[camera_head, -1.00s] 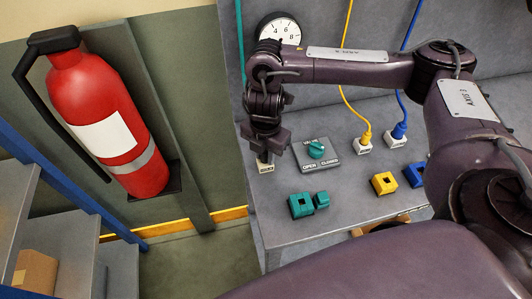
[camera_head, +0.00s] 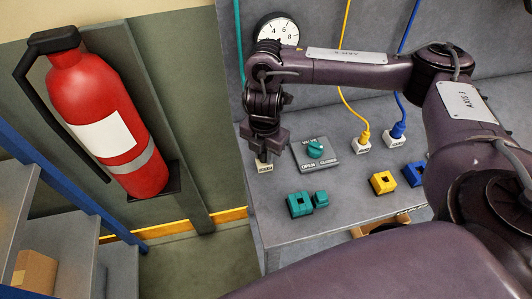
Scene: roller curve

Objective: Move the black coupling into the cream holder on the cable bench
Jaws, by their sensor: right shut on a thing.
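My right gripper (camera_head: 265,148) points down at the left end of the bench and is shut on the black coupling (camera_head: 264,158). Only a small dark part of the coupling shows below the fingers; the fingers hide the rest. The cream holder (camera_head: 265,168) is a small labelled block on the bench directly under the gripper. The coupling's lower end overlaps the holder in the picture; I cannot tell how deep it sits in it. My left gripper is out of view.
The cable bench (camera_head: 330,225) also bears a teal valve (camera_head: 315,149) on a grey plate, teal (camera_head: 299,204), yellow (camera_head: 382,182) and blue blocks, and yellow and blue cable plugs (camera_head: 363,137) in cream holders. A gauge stands behind my arm. A red extinguisher (camera_head: 105,125) hangs at left.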

